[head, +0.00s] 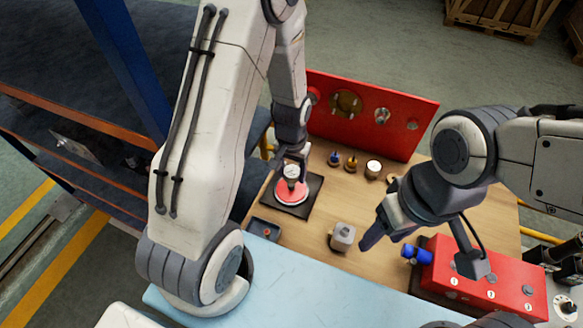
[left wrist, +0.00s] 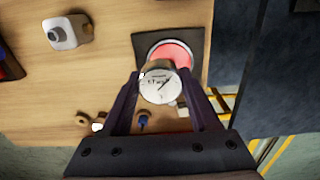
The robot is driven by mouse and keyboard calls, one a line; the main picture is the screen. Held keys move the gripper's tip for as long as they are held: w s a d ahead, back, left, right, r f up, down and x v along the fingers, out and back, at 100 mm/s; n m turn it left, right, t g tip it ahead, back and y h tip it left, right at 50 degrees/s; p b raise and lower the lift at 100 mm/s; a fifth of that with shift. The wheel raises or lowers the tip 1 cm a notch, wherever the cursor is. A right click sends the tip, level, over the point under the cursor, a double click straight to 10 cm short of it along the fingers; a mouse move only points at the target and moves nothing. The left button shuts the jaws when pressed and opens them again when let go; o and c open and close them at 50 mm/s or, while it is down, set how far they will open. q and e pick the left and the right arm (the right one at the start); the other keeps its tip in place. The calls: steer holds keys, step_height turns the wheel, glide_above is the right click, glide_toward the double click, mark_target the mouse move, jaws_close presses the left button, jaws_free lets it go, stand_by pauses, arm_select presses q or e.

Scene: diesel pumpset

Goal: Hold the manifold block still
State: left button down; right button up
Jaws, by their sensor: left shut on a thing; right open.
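A small grey block (head: 342,236) with a round port on top stands on the wooden bench top. It also shows in the left wrist view (left wrist: 67,31). It looks like the manifold block, though a red ported block (head: 490,277) stands at the right. My right gripper (head: 382,236) is open, just right of the grey block and apart from it. My left gripper (head: 291,160) is shut on a round white-faced gauge (left wrist: 158,86), above a red disc (head: 290,192) on a black square plate (head: 309,205). Whether the gauge touches the disc is unclear.
A red upright panel (head: 410,95) stands at the back. Several small fittings (head: 352,163) stand before it. A small dark tray (head: 264,229) lies at front left. A blue handle (head: 415,253) sticks out from the red block. Bench between plate and grey block is clear.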

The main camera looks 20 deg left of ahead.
arm_select(q)
steer(key=s+d+m, duration=0.3)
steer(key=d, duration=0.6)
steer(key=s+d+r+m, duration=0.1)
steer(key=s+d+m, duration=0.1)
steer(key=d, duration=0.7)
steer(key=shift+s+d+m, duration=0.25)
steer(key=shift+s+m, duration=0.15)
steer(key=shift+m, duration=0.1)
